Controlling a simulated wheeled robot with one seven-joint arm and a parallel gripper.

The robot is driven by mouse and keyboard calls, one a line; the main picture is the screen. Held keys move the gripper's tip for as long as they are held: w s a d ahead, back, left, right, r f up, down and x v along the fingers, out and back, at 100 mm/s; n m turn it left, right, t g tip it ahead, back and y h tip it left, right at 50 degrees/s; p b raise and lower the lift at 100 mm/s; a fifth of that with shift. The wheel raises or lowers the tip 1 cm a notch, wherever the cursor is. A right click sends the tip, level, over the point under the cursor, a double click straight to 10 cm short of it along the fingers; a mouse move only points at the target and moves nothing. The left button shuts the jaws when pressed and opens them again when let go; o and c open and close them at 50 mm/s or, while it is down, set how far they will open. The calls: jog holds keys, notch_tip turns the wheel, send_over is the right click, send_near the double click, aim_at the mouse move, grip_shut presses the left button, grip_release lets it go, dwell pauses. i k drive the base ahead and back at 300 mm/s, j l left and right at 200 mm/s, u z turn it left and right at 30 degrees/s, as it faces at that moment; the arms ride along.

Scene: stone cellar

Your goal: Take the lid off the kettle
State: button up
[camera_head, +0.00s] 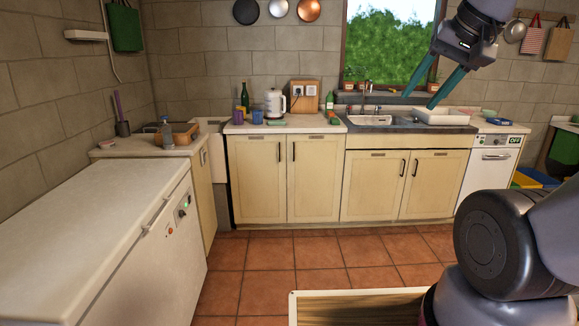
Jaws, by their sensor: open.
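The kettle (275,103) is white and small in view.
Bottles and cups stand close around the kettle. A sink (380,119) and a white dish rack (440,116) are to its right. A white chest freezer (110,235) fills the left foreground. The tiled floor (300,262) before the cabinets is clear. A wood-topped piece (360,308) edges the bottom.

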aim_at(273, 101)
jog(key=i, duration=1.05)
jog(key=i+l+u, duration=0.1)
jog(key=i, duration=0.9)
jog(key=i+j+u, duration=0.1)
jog(key=i+u, duration=0.25)
jog(key=i, duration=0.45)
jog(key=i+l+u, duration=0.1)
jog(key=i+u, duration=0.2)
jog(key=i, duration=0.5)
jog(key=i+j+z, duration=0.15)
jog(key=i, duration=0.3)
jog(key=i+j+z, duration=0.15)
jog(key=i+j, duration=0.15)
jog(key=i, duration=0.15)
